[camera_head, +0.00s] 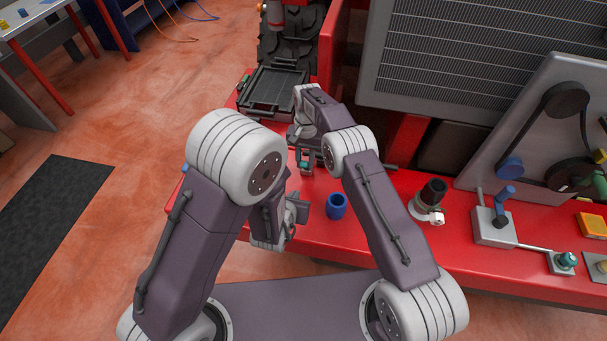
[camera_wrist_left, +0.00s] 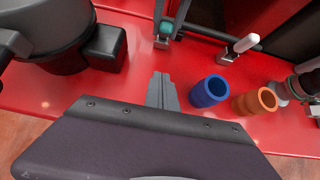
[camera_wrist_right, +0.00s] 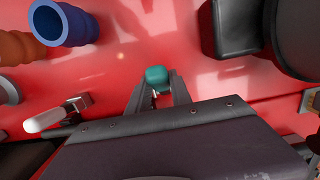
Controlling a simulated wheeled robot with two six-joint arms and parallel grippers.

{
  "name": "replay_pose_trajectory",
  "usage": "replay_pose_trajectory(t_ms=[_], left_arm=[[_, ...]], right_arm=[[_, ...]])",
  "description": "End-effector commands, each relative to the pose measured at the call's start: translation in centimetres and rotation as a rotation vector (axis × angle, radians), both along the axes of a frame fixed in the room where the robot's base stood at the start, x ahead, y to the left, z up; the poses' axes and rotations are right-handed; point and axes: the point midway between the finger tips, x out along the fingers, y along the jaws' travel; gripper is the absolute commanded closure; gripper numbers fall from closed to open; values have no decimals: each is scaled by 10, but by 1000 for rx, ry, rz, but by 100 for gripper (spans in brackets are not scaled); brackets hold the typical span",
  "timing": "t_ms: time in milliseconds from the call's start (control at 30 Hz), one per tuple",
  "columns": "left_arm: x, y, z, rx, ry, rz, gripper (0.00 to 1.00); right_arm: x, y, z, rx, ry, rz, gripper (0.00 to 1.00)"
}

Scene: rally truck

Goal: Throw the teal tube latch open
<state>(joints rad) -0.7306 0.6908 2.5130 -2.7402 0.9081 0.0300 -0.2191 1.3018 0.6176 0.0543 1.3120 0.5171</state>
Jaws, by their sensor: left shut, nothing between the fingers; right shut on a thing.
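The teal latch end (camera_head: 304,165) is at the truck's red surface, by my right gripper (camera_head: 306,163). In the right wrist view the rounded teal piece (camera_wrist_right: 156,76) sits between the fingertips of my right gripper (camera_wrist_right: 158,88), which is shut on it. The left wrist view shows the teal piece (camera_wrist_left: 166,28) under a dark finger at the top. My left gripper (camera_head: 298,207) is shut and empty, left of the blue cup; its closed fingertips (camera_wrist_left: 162,90) are above the red surface. Most of the latch is hidden by my right gripper.
A blue cup (camera_head: 336,207) and an orange cup (camera_wrist_left: 254,101) stand on the red surface (camera_head: 385,235). A white-handled lever (camera_wrist_left: 243,43) is close to the latch. A dark round body with a black block (camera_wrist_left: 105,48) is on the other side. A black tray (camera_head: 274,88) lies further back.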

Motion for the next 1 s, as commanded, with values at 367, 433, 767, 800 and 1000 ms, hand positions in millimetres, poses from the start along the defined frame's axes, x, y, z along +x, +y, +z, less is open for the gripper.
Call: replay_pose_trajectory(t_ms=[367, 433, 767, 800, 1000], left_arm=[[22, -10, -20, -2, -2, -4, 100], [33, -13, -31, -2, -2, -3, 100], [84, -30, -54, -6, -8, -2, 100], [89, -31, -51, -6, -8, -2, 100], [101, -36, -42, -4, -3, -4, 100]], right_arm=[[1, 0, 1, 0, -5, 0, 100], [1, 0, 1, 0, -5, 0, 100], [2, -1, 2, 0, -5, 0, 100], [2, -1, 2, 0, -6, 0, 100], [2, -1, 2, 0, -6, 0, 100]])
